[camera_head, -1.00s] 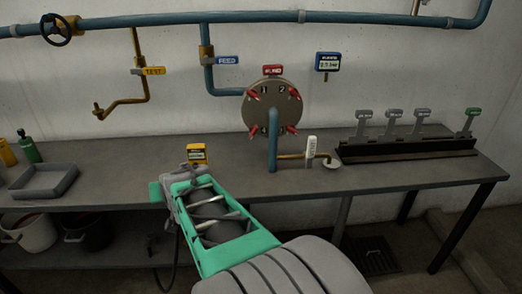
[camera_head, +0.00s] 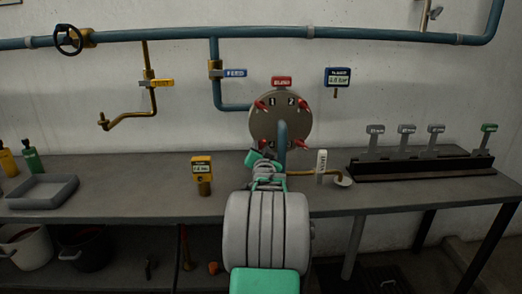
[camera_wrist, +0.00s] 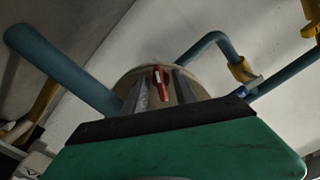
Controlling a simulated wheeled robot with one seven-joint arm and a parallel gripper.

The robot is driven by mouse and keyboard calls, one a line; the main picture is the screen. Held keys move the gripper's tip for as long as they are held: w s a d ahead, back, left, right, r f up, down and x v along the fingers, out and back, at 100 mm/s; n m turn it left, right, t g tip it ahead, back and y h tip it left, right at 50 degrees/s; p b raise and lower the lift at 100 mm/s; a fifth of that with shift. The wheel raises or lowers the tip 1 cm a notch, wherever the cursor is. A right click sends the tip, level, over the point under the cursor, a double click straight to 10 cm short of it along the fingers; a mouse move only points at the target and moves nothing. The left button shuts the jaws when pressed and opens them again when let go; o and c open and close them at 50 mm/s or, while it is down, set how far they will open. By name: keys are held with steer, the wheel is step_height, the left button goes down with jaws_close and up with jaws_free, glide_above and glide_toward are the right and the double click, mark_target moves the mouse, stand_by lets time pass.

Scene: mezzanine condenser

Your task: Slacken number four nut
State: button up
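The round grey cover plate (camera_head: 258,122) on the wall has red-handled nuts around its rim. The labels 1 and 2 show by the upper two nuts; the lower labels are hidden or too small to read. The lower left red nut (camera_head: 269,143) is just above my gripper (camera_head: 256,157), which is at the plate's lower left. In the wrist view, my gripper (camera_wrist: 162,92) has its two grey fingers apart, with a red nut (camera_wrist: 161,82) between them in the picture. I cannot tell whether the fingers touch it or which number it bears.
A blue pipe (camera_head: 282,140) rises in front of the plate, close right of my gripper. A brass pipe (camera_head: 300,173) with a white tag (camera_head: 321,165) runs right from it. A lever rack (camera_head: 420,163) stands right.

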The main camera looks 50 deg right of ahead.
steer(key=shift+c, duration=0.3)
jaws_close()
steer(key=shift+f+n+b, duration=0.15)
steer(key=shift+n+b, duration=0.15)
steer(key=shift+b, duration=0.2)
steer(key=shift+f+n+b, duration=0.1)
steer(key=shift+n+b, duration=0.8)
steer(key=shift+b, duration=0.3)
steer(key=shift+s+d+r+n+b, duration=0.1)
steer(key=shift+r+n+b, duration=0.05)
steer(key=shift+n+b, duration=3.2)
steer(key=shift+s+r+n+b, duration=0.1)
steer(key=shift+n+b, duration=2.65)
steer(key=shift+n, duration=1.2)
